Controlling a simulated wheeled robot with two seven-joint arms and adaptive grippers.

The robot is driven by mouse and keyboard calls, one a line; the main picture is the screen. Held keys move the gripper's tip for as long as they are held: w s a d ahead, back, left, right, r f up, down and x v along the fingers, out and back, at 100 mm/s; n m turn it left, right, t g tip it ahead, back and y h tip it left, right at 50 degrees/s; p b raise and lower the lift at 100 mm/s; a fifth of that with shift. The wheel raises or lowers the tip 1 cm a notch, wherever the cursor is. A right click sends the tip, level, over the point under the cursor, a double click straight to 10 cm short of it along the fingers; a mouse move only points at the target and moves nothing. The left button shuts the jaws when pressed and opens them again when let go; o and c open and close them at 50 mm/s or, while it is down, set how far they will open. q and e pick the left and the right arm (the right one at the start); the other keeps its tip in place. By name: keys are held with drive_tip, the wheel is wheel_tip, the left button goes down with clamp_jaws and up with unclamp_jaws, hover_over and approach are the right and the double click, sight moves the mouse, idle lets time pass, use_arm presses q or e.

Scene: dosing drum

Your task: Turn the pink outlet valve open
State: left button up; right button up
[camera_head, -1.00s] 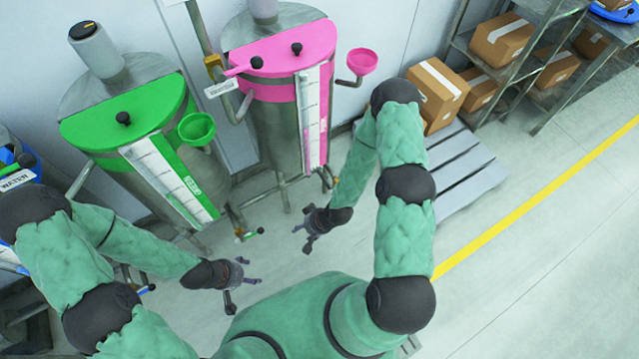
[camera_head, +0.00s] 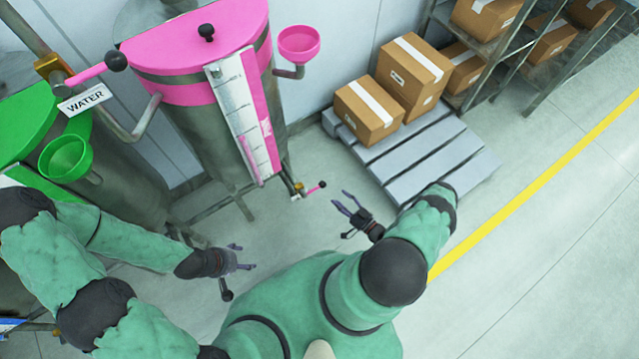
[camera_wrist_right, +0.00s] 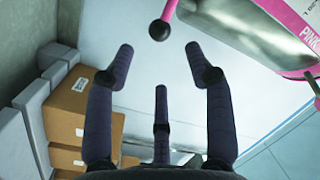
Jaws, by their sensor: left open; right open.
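The pink drum (camera_head: 190,110) stands at the upper left in the head view. Its outlet valve (camera_head: 299,189) is low on its right side, with brass fittings and a short pink handle (camera_head: 314,188) ending in a black ball. My right gripper (camera_head: 347,204) is open and empty, a little right of and below the handle, apart from it. In the right wrist view, a pink lever with a black ball (camera_wrist_right: 159,33), which looks like this handle, is beyond the spread fingers (camera_wrist_right: 163,80). My left gripper (camera_head: 240,257) is open and empty, below the drum.
A green drum (camera_head: 22,120) with a green funnel (camera_head: 65,158) stands at the left. A grey pallet (camera_head: 430,160) with cartons (camera_head: 366,110) is behind my right gripper; shelves (camera_head: 485,70) stand beyond. The floor right of the yellow line is clear.

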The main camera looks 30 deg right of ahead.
sight(322, 184)
drive_tip(key=b+x, duration=0.2)
drive_tip(key=x, duration=0.8)
drive_tip(key=shift+w, duration=0.2)
clamp_jaws()
